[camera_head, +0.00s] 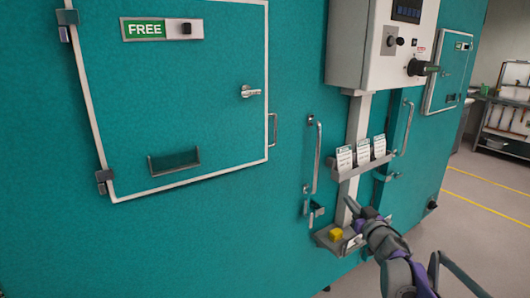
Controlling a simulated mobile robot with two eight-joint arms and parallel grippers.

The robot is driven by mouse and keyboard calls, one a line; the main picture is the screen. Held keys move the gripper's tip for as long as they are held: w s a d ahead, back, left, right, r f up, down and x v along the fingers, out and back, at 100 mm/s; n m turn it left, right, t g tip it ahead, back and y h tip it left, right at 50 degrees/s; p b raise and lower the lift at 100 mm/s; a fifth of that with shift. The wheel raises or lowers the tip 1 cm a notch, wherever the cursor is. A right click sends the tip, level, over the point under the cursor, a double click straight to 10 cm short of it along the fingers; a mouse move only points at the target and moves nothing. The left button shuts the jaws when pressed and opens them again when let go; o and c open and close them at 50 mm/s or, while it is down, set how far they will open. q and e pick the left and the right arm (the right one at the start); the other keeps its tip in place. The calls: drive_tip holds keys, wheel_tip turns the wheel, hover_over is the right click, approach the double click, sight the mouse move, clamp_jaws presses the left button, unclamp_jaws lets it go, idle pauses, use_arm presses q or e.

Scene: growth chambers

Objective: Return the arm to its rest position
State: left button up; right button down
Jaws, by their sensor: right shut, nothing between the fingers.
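My right arm comes in from the lower right corner. My right gripper (352,207) is shut and empty at the arm's tip. In the picture it overlaps the lower end of the pale vertical post on the teal chamber wall, just above a small grey shelf (322,239). I cannot tell whether the gripper touches the post. My left gripper is not in view.
A chamber door (180,100) with a FREE sign (145,28) is at left. A control box (383,45) is above, with a card holder (361,170) below it. Handles stick out from the wall. Open floor (480,215) and a bench (505,125) lie at right.

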drive_tip(key=s+a+r+m+g+h+p, duration=0.1)
drive_tip(key=s+r+m+g+h+p, duration=0.15)
drive_tip(key=s, duration=0.45)
drive_tip(key=s+a+r+m+g+h+p, duration=0.1)
drive_tip(key=s+a+m+h+p, duration=0.15)
drive_tip(key=s, duration=0.45)
drive_tip(key=s+a+f+n+g+y+p, duration=0.1)
drive_tip(key=s+a+f+g, duration=0.2)
drive_tip(key=s, duration=0.7)
drive_tip(key=s+a+f+n+g+y+p, duration=0.1)
drive_tip(key=s+a+f, duration=0.4)
drive_tip(key=s, duration=0.5)
drive_tip(key=s+a+f+n+g+y+p, duration=0.1)
drive_tip(key=s+a+f+g, duration=0.3)
drive_tip(key=s, duration=0.6)
wheel_tip(320, 180, down, 2)
drive_tip(key=shift+f+n+g+p, duration=0.3)
drive_tip(key=shift+g+p, duration=0.25)
drive_tip(key=shift+p, duration=0.2)
drive_tip(key=shift+d+r, duration=0.1)
